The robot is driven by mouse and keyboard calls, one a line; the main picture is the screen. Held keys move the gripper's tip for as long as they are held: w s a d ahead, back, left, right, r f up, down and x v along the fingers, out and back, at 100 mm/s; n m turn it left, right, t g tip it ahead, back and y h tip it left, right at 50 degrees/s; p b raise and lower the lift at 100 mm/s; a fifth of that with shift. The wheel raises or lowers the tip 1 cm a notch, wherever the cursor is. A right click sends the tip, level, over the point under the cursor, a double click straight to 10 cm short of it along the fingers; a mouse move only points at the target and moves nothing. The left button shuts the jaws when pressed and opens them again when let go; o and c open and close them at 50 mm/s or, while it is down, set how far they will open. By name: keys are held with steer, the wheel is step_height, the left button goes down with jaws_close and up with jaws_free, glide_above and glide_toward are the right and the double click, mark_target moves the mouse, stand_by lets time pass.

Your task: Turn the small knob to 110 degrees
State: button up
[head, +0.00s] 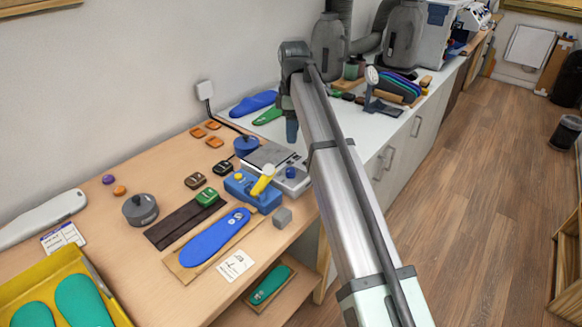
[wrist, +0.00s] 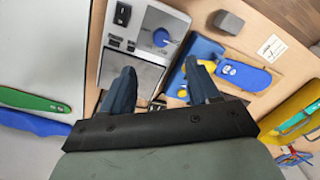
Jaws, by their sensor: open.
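The small blue knob (head: 290,172) sits on the front panel of a grey-white machine (head: 297,186). In the wrist view the knob (wrist: 160,38) shows beyond my fingertips, on the machine's light panel (wrist: 172,19). A black switch (wrist: 122,14) is on the same machine. My gripper (wrist: 160,70) is open and empty, its two blue-grey fingers spread apart. In the head view my gripper (head: 292,130) points down above the bench, behind the machine, apart from the knob. The knob's angle marks are too small to read.
A blue fixture with a yellow lever (head: 262,182) stands close in front of the machine. A grey cube (head: 282,217), a blue insole (head: 217,238) on a board and a round grey weight (head: 140,208) lie nearby.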

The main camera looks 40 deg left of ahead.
mark_target(291, 170)
steer(key=f, duration=0.9)
steer(key=s+f, duration=0.1)
steer(key=f, duration=0.3)
steer(key=shift+f, duration=0.2)
steer(key=shift+c, duration=0.3)
steer(key=c, duration=1)
steer(key=shift+o, duration=0.2)
